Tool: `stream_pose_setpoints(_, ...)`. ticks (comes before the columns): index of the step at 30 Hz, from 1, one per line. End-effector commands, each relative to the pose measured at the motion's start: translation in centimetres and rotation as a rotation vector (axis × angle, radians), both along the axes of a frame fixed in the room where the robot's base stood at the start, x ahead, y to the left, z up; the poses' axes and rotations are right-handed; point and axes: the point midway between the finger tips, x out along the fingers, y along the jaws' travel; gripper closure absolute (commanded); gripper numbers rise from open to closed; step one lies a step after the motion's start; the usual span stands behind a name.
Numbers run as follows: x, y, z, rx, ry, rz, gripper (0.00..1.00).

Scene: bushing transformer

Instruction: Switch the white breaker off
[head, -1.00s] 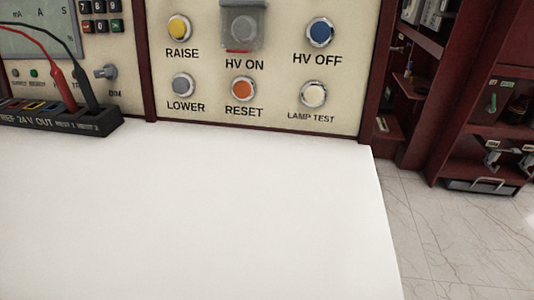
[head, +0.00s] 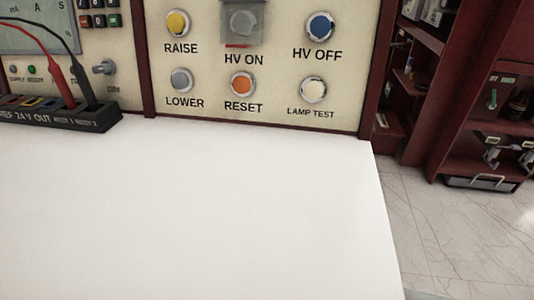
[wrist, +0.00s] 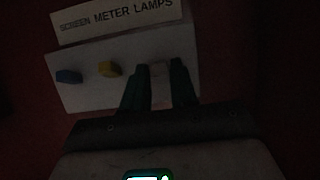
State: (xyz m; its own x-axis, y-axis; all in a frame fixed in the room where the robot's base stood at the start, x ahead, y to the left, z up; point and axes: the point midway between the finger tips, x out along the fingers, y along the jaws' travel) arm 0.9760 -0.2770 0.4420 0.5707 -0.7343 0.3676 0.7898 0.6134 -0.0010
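In the dark wrist view, my gripper (wrist: 160,80) reaches a pale breaker box (wrist: 90,88). A pale, whitish breaker (wrist: 159,72) shows in the narrow gap between its two dark green fingers, one on each side. Whether the fingers touch it is too dark to tell. To its left are a yellow breaker (wrist: 110,69) and a blue breaker (wrist: 68,76), both apart from the fingers. The white breaker's switch position cannot be made out. The head view does not show my gripper or these breakers.
A label strip (wrist: 117,17) reading "SCREEN METER LAMPS" sits above the breakers. The head view shows a clear white tabletop (head: 200,210), a button panel (head: 275,65) behind it, and dark red shelving (head: 480,90) at right.

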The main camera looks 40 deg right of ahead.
Motion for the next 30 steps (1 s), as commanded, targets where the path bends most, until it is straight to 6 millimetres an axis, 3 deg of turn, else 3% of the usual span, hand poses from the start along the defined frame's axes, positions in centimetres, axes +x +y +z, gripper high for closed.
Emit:
stream_pose_setpoints(5,0.1,0.0,0.2,-0.001,-0.002,0.001,0.55)
stream_pose_setpoints(14,0.0,0.3,0.2,-0.002,-0.002,0.002,0.55)
stream_pose_setpoints(30,-5.1,6.8,-3.1,-0.002,-0.001,0.004,0.55)
